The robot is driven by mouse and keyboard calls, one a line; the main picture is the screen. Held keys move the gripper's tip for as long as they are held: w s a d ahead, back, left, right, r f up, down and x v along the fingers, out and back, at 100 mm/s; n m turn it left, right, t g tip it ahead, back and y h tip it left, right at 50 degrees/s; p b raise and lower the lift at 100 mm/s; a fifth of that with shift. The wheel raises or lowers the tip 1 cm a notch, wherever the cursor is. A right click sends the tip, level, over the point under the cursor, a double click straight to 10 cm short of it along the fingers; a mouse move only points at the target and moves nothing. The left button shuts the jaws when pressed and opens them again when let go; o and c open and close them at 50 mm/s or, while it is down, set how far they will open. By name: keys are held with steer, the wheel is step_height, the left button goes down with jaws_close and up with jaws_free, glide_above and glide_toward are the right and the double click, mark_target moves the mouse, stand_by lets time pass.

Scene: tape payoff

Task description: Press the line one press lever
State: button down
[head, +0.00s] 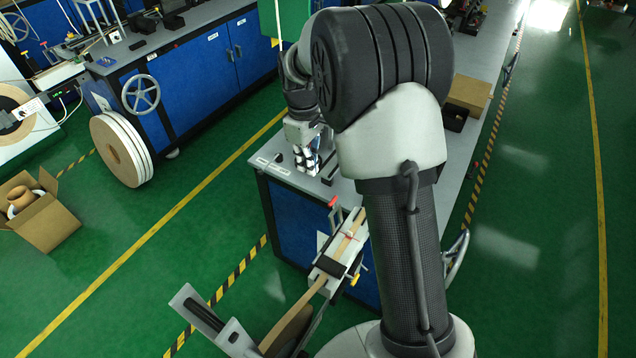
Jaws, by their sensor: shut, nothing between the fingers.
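My gripper (309,168) points down over the front left corner of the near workbench (325,187), and its fingers look closed and empty. A red-tipped lever (332,202) stands at the bench's front edge, a little below and right of the gripper in the picture and apart from it. The lever's base is partly hidden. A tape guide (330,265) with a brown strip lies below it, with a yellow-tipped handle (355,279) at its side. Labels on the bench are too small to read, so I cannot tell which line this is.
A blue-fronted bench (200,75) with a handwheel (141,95) stands at the back left. A large tape roll (122,150) and an open carton (45,222) stand on the green floor. My arm hides much of the near bench. The left aisle is clear.

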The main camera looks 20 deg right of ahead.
steer(key=s+d+f+b, duration=0.2)
steer(key=s+f, duration=0.1)
steer(key=f, duration=0.5)
steer(key=shift+d+f+b, duration=0.15)
steer(key=shift+d+b, duration=0.1)
steer(key=shift+b, duration=0.05)
steer(key=shift+s, duration=0.15)
steer(key=shift+d, duration=0.1)
